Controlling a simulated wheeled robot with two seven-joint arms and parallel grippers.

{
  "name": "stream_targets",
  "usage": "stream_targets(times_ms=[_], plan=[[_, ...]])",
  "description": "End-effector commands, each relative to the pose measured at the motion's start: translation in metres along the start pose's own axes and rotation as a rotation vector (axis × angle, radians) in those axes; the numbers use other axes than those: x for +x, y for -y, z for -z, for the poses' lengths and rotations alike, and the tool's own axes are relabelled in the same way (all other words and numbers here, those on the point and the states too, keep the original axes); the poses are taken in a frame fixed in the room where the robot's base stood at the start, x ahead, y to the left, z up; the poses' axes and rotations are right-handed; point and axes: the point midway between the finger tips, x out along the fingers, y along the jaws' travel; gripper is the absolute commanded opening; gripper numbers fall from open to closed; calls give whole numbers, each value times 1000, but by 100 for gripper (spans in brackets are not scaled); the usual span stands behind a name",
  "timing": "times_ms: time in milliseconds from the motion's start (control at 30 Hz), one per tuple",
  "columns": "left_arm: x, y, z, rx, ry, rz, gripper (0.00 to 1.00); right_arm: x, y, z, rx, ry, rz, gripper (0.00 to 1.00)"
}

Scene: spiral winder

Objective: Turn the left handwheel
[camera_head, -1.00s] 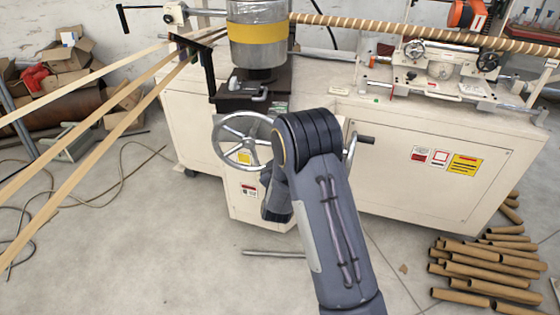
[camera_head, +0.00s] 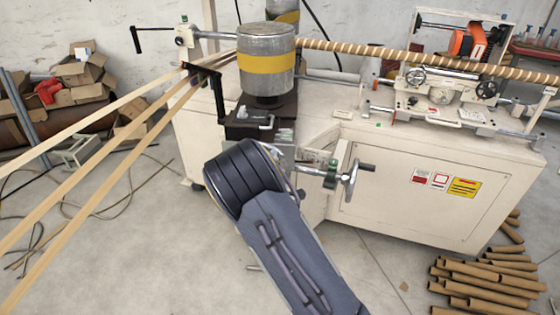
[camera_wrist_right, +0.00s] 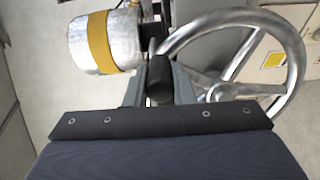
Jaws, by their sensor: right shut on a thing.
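The left handwheel (camera_wrist_right: 262,89) is a silver spoked wheel with a dark handle knob (camera_wrist_right: 158,82). In the right wrist view it fills the upper right, with its rim partly cut off by my gripper body. My right gripper (camera_wrist_right: 159,92) is shut on the knob, which sits between its fingers at the wheel's left side. In the head view my right arm covers nearly all of this wheel, and the gripper's fingers are hidden behind it. A second handwheel (camera_head: 349,180) with a dark handle stands edge-on to the right of the arm. My left gripper is in neither current view.
A metal drum with a yellow band (camera_head: 265,63) stands above the wheel area. The cream machine cabinet (camera_head: 385,205) extends right. Paper strips (camera_head: 95,185) run in from the left. Cardboard tubes (camera_head: 485,278) lie on the floor at lower right.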

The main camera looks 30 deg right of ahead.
Motion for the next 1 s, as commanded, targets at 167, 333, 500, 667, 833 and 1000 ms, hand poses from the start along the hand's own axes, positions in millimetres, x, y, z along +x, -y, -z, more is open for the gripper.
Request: stream_targets(times_ms=[167,333,500,667,833,1000], plan=[[-14,-6,7,0,0,0,36,0,-14,18,-161,-5,-5,0],[-21,-10,10,0,0,0,36,0,-18,30,-287,-5,-4,0],[-25,-12,13,0,0,0,36,0,-20,40,-383,-4,-4,0],[-27,-12,14,0,0,0,36,0,-20,46,-441,-3,-3,0],[-28,-13,14,0,0,0,36,0,-21,49,-470,-2,-4,0],[-28,-13,14,0,0,0,36,0,-20,49,-479,-2,-4,0]])
